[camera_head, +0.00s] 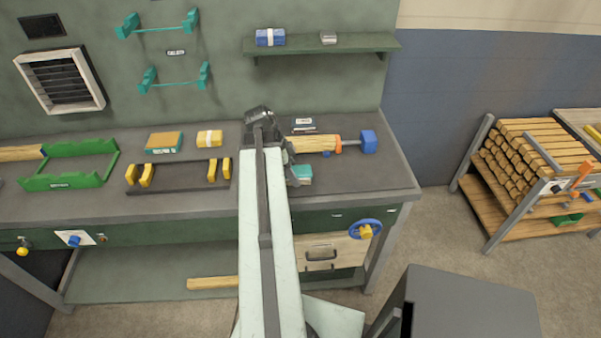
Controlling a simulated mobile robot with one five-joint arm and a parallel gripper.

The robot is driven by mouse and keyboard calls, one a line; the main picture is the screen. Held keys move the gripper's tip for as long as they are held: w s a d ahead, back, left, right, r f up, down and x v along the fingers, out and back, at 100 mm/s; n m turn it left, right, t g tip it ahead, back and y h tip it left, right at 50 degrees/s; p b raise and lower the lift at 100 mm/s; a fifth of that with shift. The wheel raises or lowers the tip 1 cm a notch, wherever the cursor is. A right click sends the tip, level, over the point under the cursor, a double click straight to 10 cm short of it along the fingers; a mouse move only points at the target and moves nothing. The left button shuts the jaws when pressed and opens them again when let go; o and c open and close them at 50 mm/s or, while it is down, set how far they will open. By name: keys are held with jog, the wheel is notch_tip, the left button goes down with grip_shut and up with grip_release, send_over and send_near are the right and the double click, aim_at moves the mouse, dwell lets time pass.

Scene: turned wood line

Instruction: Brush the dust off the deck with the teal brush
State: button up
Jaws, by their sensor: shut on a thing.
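My pale arm reaches up from the bottom of the view over the workbench deck (375,178), a dark grey top. My gripper (291,172) is partly hidden behind the arm's right edge, low over the deck. It is shut on a small teal block with a paler lower edge, which looks like the teal brush (301,173). Whether the brush touches the deck I cannot tell. No dust can be made out at this size, and the arm hides part of the deck.
Just behind the brush lies a wood cylinder (312,144) with an orange collar and blue block (368,141). The deck's right end is clear.

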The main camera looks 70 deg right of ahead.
jog(key=shift+w+a+f, duration=0.1)
jog(key=shift+w+a, duration=0.3)
jog(key=shift+w, duration=0.45)
jog(key=shift+w+a, duration=0.4)
jog(key=shift+w, duration=0.45)
jog(key=shift+w+a, duration=0.25)
jog(key=shift+w, duration=0.35)
jog(key=shift+w+a, duration=0.25)
jog(key=shift+w, duration=0.35)
jog(key=shift+w+a, duration=0.25)
jog(key=shift+w, duration=0.35)
notch_tip(320, 180, up, 6)
jog(key=p, duration=0.6)
jog(key=shift+s, duration=0.1)
notch_tip(320, 180, up, 3)
jog(key=p, duration=0.3)
